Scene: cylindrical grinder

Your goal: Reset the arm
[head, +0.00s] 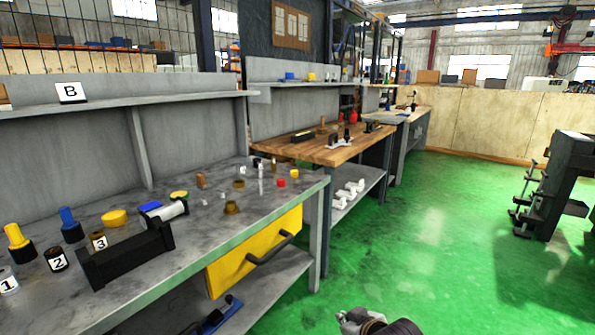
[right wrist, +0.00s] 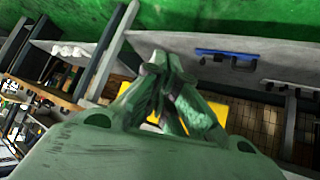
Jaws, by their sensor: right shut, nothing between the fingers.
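My right gripper (right wrist: 163,68) fills the middle of the right wrist view. Its fingers meet at the tips, and nothing is between them. In the head view only a small part of my right gripper and wrist (head: 352,318) shows at the bottom edge, in front of the green floor and clear of the grey workbench (head: 200,240). My left gripper and arm are not in view.
The bench holds numbered cylinders, a black block (head: 125,258) and several small coloured parts. Its yellow drawer (head: 245,258) faces the aisle. A wooden-topped bench (head: 330,150) stands beyond. A dark machine (head: 560,185) is at right. The green floor (head: 430,230) between is clear.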

